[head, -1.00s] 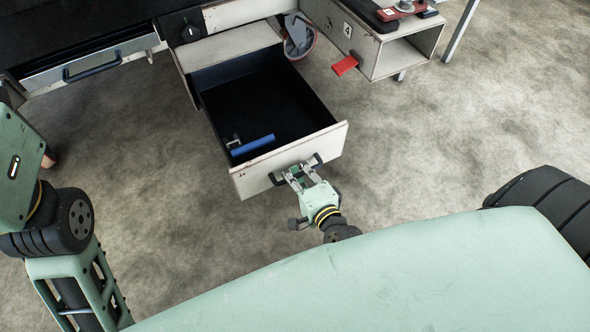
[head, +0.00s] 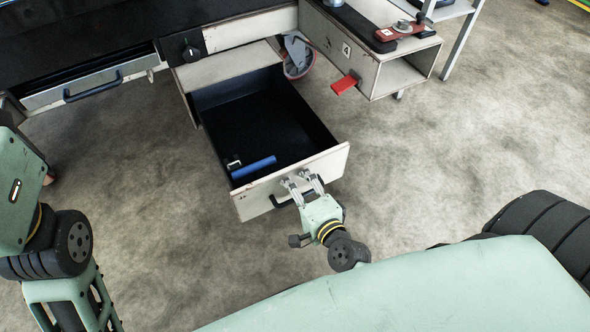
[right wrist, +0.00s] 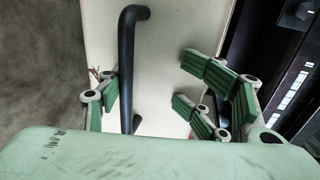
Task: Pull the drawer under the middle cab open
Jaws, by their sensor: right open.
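The drawer (head: 318,163) under the middle cab stands pulled well out, with its dark inside showing. Its pale front panel carries a black bar handle (head: 283,202). My right gripper (head: 303,184) is open at the handle. In the right wrist view the handle (right wrist: 128,70) runs upright between the spread green finger pads, nearer the left ones, and nothing is clamped. My left arm shows at the left edge of the head view, but its gripper is outside the picture.
A blue object (head: 254,167) lies in the drawer near its front. A closed drawer with a dark handle (head: 93,87) is at the left. The concrete floor (head: 460,140) there is clear.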

